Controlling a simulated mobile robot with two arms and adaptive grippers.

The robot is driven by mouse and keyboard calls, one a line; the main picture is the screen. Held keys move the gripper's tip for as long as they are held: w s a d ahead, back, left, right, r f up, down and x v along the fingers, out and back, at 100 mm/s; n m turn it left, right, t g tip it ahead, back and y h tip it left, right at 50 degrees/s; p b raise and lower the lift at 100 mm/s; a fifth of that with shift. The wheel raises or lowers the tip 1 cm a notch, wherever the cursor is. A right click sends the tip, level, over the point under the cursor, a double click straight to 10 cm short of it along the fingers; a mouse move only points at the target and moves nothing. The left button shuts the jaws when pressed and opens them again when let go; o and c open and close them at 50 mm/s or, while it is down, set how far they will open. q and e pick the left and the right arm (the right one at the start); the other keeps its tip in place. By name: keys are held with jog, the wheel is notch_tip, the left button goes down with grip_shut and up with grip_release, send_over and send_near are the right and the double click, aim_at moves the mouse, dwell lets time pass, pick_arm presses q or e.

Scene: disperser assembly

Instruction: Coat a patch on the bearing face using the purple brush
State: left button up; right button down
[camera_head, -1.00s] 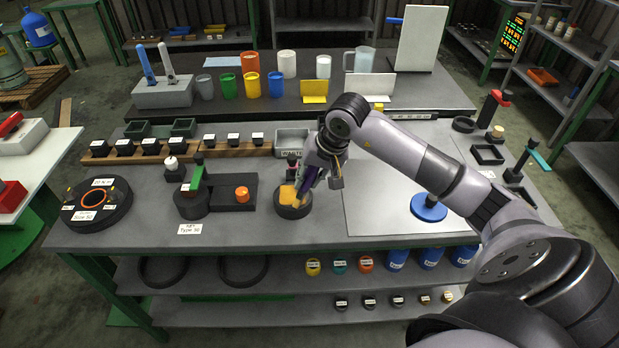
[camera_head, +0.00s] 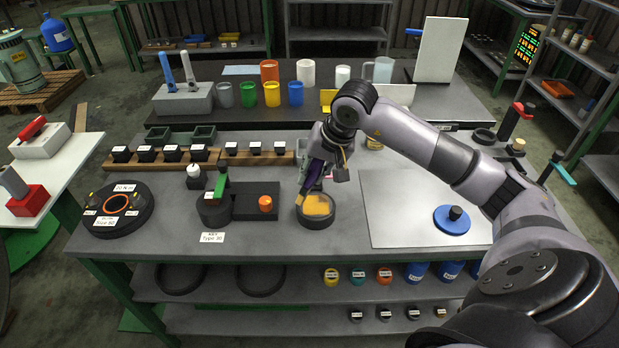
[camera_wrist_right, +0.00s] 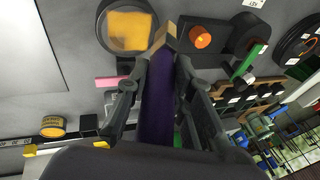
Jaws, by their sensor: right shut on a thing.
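My right gripper (camera_head: 318,168) is shut on the purple brush (camera_head: 311,179), whose handle also shows between the fingers in the right wrist view (camera_wrist_right: 158,105). The brush slants down with its tan tip (camera_wrist_right: 166,37) at the rim of a round dark part (camera_head: 316,219), which looks like the bearing. Its grey upper face carries an amber patch (camera_head: 315,205), broad and uneven in the right wrist view (camera_wrist_right: 129,31). The tip is beside the patch; I cannot tell whether it touches the part. My left gripper is out of view.
A dark block with an orange knob (camera_head: 265,203) and a round part with a green bar (camera_head: 220,186) stand to the left. A light grey plate (camera_head: 410,218) with a blue disc (camera_head: 462,220) lies to the right.

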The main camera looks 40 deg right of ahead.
jog(key=r, duration=0.1)
jog(key=r+p, duration=0.1)
jog(key=shift+w+a+r, duration=0.15)
jog(key=shift+a+r, duration=0.05)
jog(key=shift+r, duration=0.15)
jog(key=shift+d+r, duration=0.1)
jog(key=shift+r, duration=0.4)
